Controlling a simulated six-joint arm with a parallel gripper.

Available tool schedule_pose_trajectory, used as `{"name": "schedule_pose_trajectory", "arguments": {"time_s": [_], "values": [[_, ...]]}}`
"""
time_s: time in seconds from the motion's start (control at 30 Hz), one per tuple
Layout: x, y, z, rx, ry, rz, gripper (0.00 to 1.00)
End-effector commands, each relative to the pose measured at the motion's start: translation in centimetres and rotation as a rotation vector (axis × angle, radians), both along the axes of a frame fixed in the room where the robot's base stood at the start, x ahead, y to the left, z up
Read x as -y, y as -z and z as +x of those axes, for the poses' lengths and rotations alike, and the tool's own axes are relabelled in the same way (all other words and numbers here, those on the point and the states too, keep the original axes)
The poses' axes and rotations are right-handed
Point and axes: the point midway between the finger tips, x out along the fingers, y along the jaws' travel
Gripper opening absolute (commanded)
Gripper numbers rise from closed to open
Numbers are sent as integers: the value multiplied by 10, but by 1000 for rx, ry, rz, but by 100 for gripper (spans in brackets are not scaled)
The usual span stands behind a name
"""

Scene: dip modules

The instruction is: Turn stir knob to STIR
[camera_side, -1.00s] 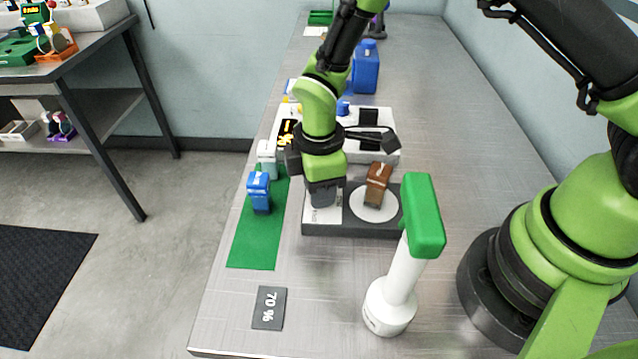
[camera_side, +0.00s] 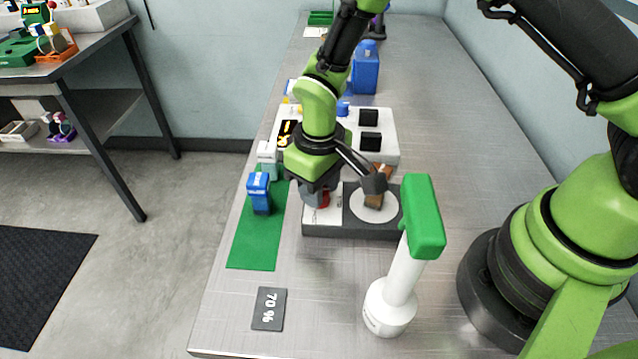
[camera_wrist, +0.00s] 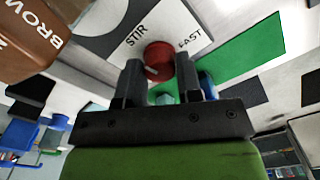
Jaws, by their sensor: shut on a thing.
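The red stir knob (camera_wrist: 158,54) sits on the white panel of the stirrer (camera_side: 350,229), next to the printed words STIR and FAST. A pale mark on the knob points to the lower left in the wrist view, not clearly at either word. A bit of the red knob (camera_side: 324,199) also shows under my gripper (camera_side: 317,192) in the side view. My gripper (camera_wrist: 159,68) is shut on the knob, one dark finger on each side. The brown block (camera_side: 376,195), lettered BROW..., stands on the stirrer's round white plate, partly hidden by my wrist.
A blue bottle (camera_side: 259,193) and a grey-white one (camera_side: 267,158) stand on the green mat (camera_side: 254,243) at left. A white stand with a green top (camera_side: 423,216) is close at front right. A 70 % card (camera_side: 269,309) lies in front. A white device (camera_side: 383,146) stands behind.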

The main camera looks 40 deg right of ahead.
Motion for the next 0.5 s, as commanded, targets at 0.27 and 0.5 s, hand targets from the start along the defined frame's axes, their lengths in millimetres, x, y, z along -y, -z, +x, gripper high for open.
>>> {"name": "schedule_pose_trajectory", "arguments": {"time_s": [0.27,0.5], "values": [[1,-1,0,-2,143,0,9],[1,-1,0,-2,195,0,9]]}}
